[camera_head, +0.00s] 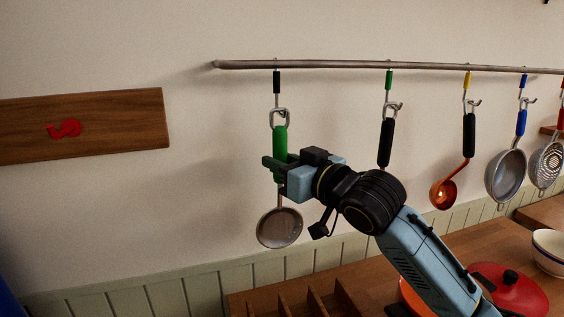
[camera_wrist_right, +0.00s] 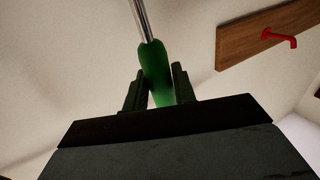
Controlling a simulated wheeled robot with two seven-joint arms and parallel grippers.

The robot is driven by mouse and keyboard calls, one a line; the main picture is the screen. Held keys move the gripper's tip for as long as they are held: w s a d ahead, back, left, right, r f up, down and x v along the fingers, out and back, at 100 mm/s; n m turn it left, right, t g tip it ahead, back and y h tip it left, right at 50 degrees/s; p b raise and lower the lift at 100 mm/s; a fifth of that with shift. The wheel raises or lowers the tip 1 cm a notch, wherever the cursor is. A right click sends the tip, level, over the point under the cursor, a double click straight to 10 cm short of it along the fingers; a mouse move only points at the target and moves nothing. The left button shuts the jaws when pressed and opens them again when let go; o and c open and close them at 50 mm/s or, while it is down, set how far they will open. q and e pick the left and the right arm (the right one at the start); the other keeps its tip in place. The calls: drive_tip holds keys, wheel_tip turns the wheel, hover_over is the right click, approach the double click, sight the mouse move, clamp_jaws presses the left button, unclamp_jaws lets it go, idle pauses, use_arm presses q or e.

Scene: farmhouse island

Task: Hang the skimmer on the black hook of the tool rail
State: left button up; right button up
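The skimmer has a green handle (camera_head: 280,142), a metal hanging loop at its top and a round grey head (camera_head: 279,227). It hangs upright below the black hook (camera_head: 276,83) on the tool rail (camera_head: 330,65). Its loop overlaps the lower end of that hook; I cannot tell whether it is threaded on. My right gripper (camera_head: 275,168) is at the lower part of the green handle. In the right wrist view, its two fingers (camera_wrist_right: 159,88) close on both sides of the green handle (camera_wrist_right: 156,65). My left gripper is not in view.
Along the rail to the right hang a black-handled tool (camera_head: 386,142), an orange ladle (camera_head: 443,193), a blue-handled strainer (camera_head: 506,175) and a perforated tool (camera_head: 546,165). A wooden board with a red hook (camera_head: 65,128) is on the left wall. A red lid (camera_head: 515,290) lies on the counter.

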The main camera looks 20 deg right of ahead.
drive_tip(key=o, duration=0.5)
drive_tip(key=shift+o, duration=0.2)
drive_tip(key=shift+s, duration=0.1)
idle(0.7)
drive_tip(key=v, duration=0.8)
drive_tip(key=shift+p, duration=0.45)
idle(0.7)
